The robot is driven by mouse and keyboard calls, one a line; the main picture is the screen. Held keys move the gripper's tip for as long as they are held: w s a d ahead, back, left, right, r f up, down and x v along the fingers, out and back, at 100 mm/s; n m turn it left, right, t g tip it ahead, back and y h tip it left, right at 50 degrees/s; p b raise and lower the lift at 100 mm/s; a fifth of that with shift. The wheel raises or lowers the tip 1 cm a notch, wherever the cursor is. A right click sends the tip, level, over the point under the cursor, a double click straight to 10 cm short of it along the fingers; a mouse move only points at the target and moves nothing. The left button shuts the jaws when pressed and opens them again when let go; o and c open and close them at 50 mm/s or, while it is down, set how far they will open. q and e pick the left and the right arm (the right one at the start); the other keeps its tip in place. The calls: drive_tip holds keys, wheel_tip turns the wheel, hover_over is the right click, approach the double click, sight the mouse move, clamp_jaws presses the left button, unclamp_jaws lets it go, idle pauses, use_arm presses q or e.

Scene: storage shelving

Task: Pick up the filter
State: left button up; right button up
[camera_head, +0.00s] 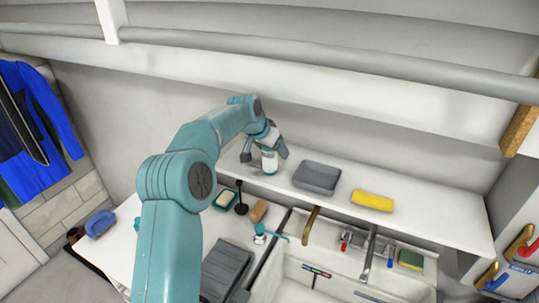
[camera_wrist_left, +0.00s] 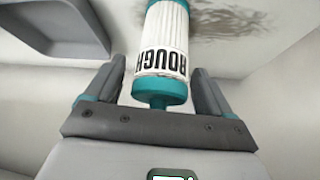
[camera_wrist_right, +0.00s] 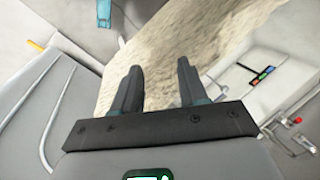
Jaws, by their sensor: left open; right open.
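The filter looks to be the white cylinder with teal ends, marked "ROUGH", in the left wrist view (camera_wrist_left: 162,45). In the head view it (camera_head: 269,163) stands on the white shelf, partly hidden by my left gripper (camera_head: 264,148). In the left wrist view my left gripper (camera_wrist_left: 158,88) is open, with one finger on each side of the filter's teal end. Gaps show between the fingers and the filter. My right gripper (camera_wrist_right: 158,72) is open and empty in the right wrist view, in front of a beige rough surface. It is not seen in the head view.
A grey tray (camera_head: 317,177) and a yellow roll (camera_head: 372,201) stand on the shelf right of the filter. A sponge (camera_head: 225,200) in a dish and a brown block (camera_head: 259,210) lie on the counter below. A sink (camera_head: 330,276) is at lower right. A rail (camera_head: 330,53) crosses above.

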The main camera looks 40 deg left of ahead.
use_arm(q)
drive_tip(key=shift+s, duration=0.1)
drive_tip(key=shift+r, duration=0.1)
drive_tip(key=shift+c, duration=0.7)
drive_tip(key=shift+w+d, duration=0.1)
drive_tip(key=shift+w, duration=0.1)
drive_tip(key=c, duration=1)
drive_tip(key=shift+s, duration=0.1)
